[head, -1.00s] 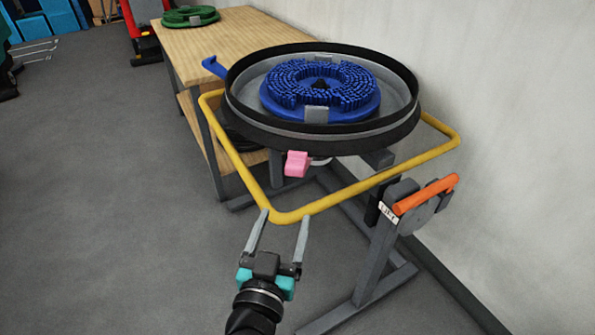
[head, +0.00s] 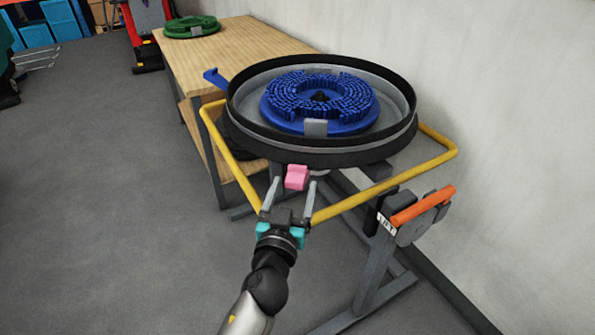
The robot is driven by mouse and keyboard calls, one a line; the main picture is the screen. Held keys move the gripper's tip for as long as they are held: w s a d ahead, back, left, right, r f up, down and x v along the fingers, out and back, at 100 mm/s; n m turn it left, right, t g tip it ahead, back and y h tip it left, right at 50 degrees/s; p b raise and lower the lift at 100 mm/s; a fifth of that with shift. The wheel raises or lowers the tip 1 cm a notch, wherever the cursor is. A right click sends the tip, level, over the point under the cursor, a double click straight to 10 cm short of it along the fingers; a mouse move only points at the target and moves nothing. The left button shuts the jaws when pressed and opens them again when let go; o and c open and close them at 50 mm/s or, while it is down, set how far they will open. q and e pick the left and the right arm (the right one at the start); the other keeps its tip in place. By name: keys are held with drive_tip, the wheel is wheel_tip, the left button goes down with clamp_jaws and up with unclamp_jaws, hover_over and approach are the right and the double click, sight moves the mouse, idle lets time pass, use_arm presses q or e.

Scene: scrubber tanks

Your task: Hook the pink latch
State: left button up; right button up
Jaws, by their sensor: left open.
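The pink latch (head: 297,177) sticks out below the front rim of the round black scrubber deck (head: 330,155), which holds a blue brush (head: 318,100). My left gripper (head: 292,187) reaches in from below, with its two grey fingers apart. One finger is left of the pink latch and the other is at its right. I cannot tell whether either finger touches the latch. The gripper passes over the front of the yellow tube frame (head: 385,184) and hides its front left corner. My right gripper is out of view.
An orange-handled lever (head: 422,205) is on the stand at the right. A blue lever (head: 215,78) sticks out left of the deck. A wooden table (head: 235,45) with a green brush (head: 191,26) stands behind, along the wall.

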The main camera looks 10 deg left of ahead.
sight(297, 171)
use_arm(q)
drive_tip(key=shift+w+d, duration=0.15)
drive_tip(key=shift+w, duration=2.25)
clamp_jaws()
